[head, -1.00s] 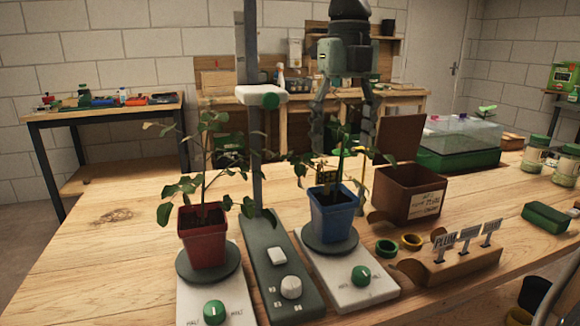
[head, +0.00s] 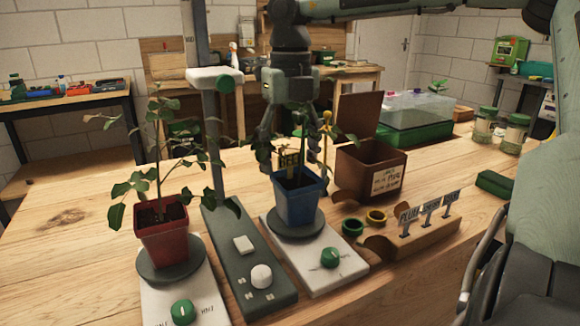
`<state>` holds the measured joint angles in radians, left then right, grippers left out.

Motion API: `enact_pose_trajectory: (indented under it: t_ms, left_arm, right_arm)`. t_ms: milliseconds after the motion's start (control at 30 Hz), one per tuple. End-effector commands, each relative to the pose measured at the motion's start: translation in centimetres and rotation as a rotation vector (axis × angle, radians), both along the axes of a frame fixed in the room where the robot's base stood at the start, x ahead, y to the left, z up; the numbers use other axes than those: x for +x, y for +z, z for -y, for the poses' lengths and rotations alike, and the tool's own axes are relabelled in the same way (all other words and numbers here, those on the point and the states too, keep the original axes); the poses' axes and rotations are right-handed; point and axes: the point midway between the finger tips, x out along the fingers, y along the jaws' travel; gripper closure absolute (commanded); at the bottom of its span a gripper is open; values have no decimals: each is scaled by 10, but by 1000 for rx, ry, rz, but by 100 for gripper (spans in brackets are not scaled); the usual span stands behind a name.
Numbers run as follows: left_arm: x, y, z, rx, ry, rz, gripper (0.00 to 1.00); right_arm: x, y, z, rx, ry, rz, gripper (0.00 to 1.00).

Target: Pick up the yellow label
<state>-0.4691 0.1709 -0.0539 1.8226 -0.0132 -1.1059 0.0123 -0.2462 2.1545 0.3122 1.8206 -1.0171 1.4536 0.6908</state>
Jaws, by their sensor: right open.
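The yellow label (head: 288,161) stands among the stems of the plant in the blue pot (head: 298,204), partly hidden by leaves. The blue pot stands on a round dark plate of a white scale-like base. My right gripper (head: 288,140) points down at this plant with its fingers spread, one on each side of the label in the picture. It is open and holds nothing that I can see. Leaves cover its fingertips, so I cannot tell how close they are to the label. My left gripper is not in view.
A red pot (head: 163,242) with a leafy plant stands left, beside a grey post. A brown box (head: 372,172) with an open lid stands right of the blue pot. Small rings and a wooden block (head: 425,235) with grey tags lie in front. Bare wood is at left.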

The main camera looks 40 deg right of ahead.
Motion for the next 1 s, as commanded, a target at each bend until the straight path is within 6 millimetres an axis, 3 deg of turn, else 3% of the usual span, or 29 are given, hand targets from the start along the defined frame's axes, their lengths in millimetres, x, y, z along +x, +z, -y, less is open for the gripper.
enact_pose_trajectory:
  t_ms: [100,367,767,1000]
  left_arm:
    - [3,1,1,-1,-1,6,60]
    - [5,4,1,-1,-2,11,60]
    - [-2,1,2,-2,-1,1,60]
    - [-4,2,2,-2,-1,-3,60]
  right_arm:
    - [0,0,0,0,0,0,35]
    - [0,1,0,-1,0,0,67]
    - [1,5,0,-3,0,1,67]
    - [1,47,1,-4,-1,4,67]
